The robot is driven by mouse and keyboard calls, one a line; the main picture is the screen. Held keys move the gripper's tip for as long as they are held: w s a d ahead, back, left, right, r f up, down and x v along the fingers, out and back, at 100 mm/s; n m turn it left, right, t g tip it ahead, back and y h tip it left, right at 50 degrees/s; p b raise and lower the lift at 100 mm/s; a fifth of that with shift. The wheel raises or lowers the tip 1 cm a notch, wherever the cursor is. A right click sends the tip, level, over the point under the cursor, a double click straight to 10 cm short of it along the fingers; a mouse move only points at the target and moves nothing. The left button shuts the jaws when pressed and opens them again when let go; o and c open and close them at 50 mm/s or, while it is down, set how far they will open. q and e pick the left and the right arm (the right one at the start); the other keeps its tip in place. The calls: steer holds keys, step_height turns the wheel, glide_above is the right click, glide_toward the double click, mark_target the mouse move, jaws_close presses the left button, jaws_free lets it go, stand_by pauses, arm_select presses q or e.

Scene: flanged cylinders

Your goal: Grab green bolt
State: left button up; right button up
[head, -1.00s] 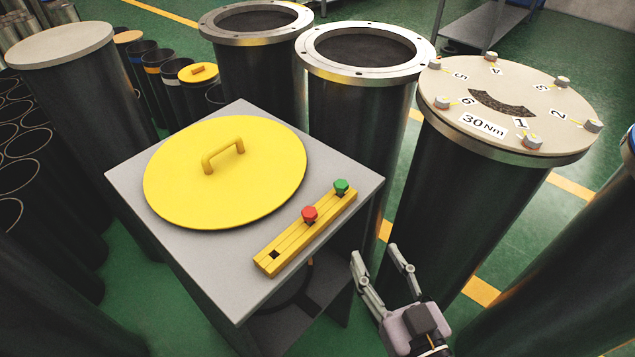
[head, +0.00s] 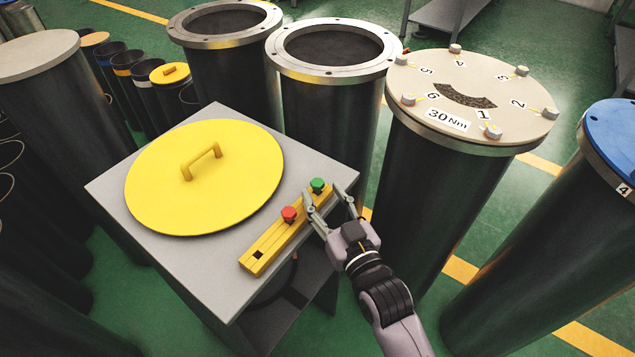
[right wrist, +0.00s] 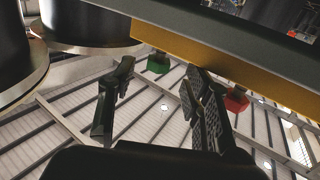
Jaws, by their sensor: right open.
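The green bolt (head: 318,186) stands head up at the far right end of a yellow holder (head: 262,250) on a grey table. A red bolt (head: 289,214) stands in the same holder, nearer. My right gripper (head: 324,192) is open, its fingertips close to the green bolt in the head view, one on each side. In the right wrist view, the green bolt (right wrist: 158,64) shows beyond the gap between the open fingers (right wrist: 155,85), and the red bolt (right wrist: 236,101) lies to the right. Contact is not visible. My left gripper is not in view.
A yellow round lid (head: 205,190) with a handle covers much of the grey table (head: 110,185). Tall flanged cylinders stand behind it. A cylinder with a bolted, numbered cover (head: 470,85) stands right of the table, and a blue-topped one (head: 612,130) stands at far right.

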mark_target(321, 189)
steer(key=shift+p+x, duration=0.45)
steer(key=shift+x, duration=1.5)
steer(key=shift+d+r, duration=0.1)
steer(key=shift+c, duration=0.4)
jaws_close()
